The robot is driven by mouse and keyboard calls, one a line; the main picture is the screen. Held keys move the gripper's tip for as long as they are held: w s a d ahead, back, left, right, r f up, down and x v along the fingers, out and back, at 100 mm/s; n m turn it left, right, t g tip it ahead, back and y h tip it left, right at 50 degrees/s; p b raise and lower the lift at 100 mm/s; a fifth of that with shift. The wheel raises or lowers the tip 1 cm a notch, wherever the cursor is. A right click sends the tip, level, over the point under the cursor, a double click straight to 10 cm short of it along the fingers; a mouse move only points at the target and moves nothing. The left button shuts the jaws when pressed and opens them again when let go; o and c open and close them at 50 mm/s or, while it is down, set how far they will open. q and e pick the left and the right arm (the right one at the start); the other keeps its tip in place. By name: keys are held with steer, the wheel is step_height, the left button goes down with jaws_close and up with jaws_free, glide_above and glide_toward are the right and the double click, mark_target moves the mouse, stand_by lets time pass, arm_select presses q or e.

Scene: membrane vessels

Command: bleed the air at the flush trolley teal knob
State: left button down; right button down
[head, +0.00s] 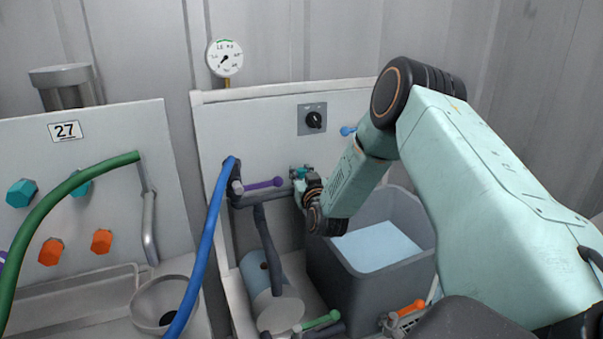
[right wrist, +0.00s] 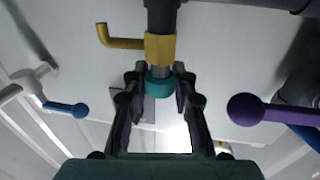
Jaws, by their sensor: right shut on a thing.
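The flush trolley's teal knob (right wrist: 159,82) sits under a brass bleed fitting (right wrist: 158,48) with a bent brass spout. In the right wrist view the knob is between the tips of my right gripper (right wrist: 158,88), whose fingers are shut on it from both sides. In the head view my right gripper (head: 304,180) reaches the pipe in front of the trolley's pale panel (head: 262,130); only a little teal shows there, and the wrist and fingers hide most of the knob. My left gripper is in neither view.
A purple lever (head: 264,184) is close left of the gripper. A blue lever (head: 348,131) is to the upper right. A grey tub (head: 325,262) stands below. A blue hose (head: 203,250), green lever (head: 322,321) and orange lever (head: 411,308) are nearby. A gauge (head: 225,58) rises above the panel.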

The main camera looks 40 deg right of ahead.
steer(key=shift+m+h, duration=0.3)
steer(key=shift+h, duration=0.1)
steer(key=c, duration=1.1)
jaws_free()
steer(key=shift+o, duration=0.2)
steer(key=v, duration=1.2)
steer(key=shift+r, duration=0.2)
steer(key=shift+f, duration=0.1)
